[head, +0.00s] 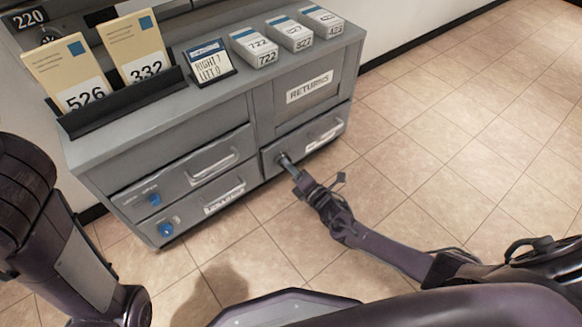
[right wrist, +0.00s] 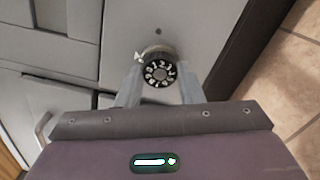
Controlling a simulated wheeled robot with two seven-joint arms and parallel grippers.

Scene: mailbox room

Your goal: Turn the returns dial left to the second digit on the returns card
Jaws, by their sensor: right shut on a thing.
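The returns dial (right wrist: 160,71) is a round black knob with white digits on its face, on the grey cabinet front. A small white mark sits at its upper left. My right gripper (right wrist: 160,82) is shut on the dial, one finger on each side. In the head view the right gripper (head: 289,165) reaches the lower right drawer, and the dial is mostly hidden there. The returns card (head: 209,62) stands on the cabinet top; its handwriting seems to read "RIGHT 7, LEFT 0", the last digit unclear. My left gripper is not in view.
The grey cabinet (head: 100,152) has a panel labelled RETURNS (head: 310,87) and drawers with handles. Two blue knobs (head: 155,199) are on its left side. A holder with envelopes (head: 130,97) and several numbered boxes (head: 255,47) stand on top. The tiled floor (head: 450,130) at right is clear.

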